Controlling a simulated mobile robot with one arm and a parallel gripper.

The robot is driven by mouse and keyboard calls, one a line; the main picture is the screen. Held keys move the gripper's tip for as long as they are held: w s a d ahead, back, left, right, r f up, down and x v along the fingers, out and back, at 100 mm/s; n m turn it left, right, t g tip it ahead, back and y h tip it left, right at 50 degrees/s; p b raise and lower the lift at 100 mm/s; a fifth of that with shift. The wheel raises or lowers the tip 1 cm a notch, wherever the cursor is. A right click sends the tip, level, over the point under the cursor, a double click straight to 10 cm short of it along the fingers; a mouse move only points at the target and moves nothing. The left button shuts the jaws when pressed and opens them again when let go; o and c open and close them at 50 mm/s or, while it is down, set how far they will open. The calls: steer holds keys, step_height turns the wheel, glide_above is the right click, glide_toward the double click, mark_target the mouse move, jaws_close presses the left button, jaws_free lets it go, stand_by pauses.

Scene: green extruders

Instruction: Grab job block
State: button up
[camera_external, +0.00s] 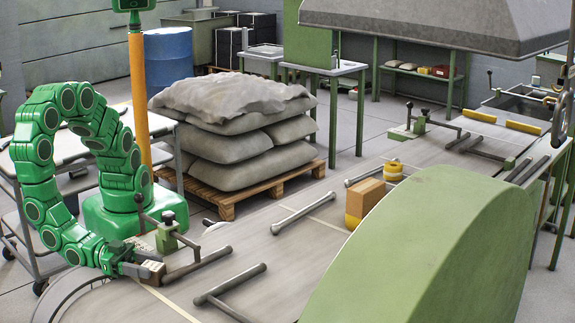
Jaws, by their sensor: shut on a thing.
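My gripper (141,269) is at the lower left, at the end of the green arm, low over the grey worktable (245,270). The dark jaws hide part of the block. I cannot tell whether the block touches the table or is just above it. A brown block with a yellow base (364,199) stands apart, farther right on the table.
A dark rod (197,266) lies just right of my gripper, and a green clamp fixture (168,233) stands close behind it. More rods (303,213) lie across the table. A large green curved cover (420,255) fills the front right. Sacks on a pallet (233,150) stand behind.

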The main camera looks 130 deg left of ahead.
mark_target(146, 264)
steer(key=shift+c, duration=1.2)
steer(key=shift+r, duration=0.1)
steer(key=shift+r, duration=4.9)
